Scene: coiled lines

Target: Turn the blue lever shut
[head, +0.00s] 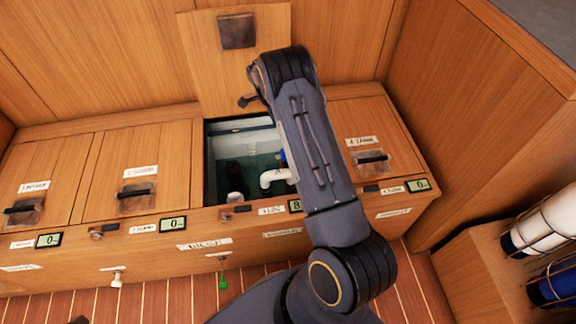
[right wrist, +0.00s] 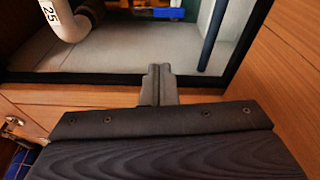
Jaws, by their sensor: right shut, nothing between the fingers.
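A blue piece, likely the blue lever (right wrist: 178,14), shows at the top edge of the right wrist view, with a yellow part beside it. It lies inside the open compartment, and its full shape and angle are cut off. A sliver of blue (head: 283,156) also shows beside my right arm in the head view. My right gripper (right wrist: 159,72) is shut and empty, its fingertips at the near edge of the compartment opening, apart from the blue piece. In the head view my right arm hides this gripper. My left gripper is in neither view.
A white bent pipe (head: 272,178) stands in the open compartment; it also shows in the right wrist view (right wrist: 62,20). A dark upright rod (right wrist: 211,35) stands right of the blue piece. The raised wooden lid (head: 215,70) leans behind. Closed lids (head: 120,175) flank the opening.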

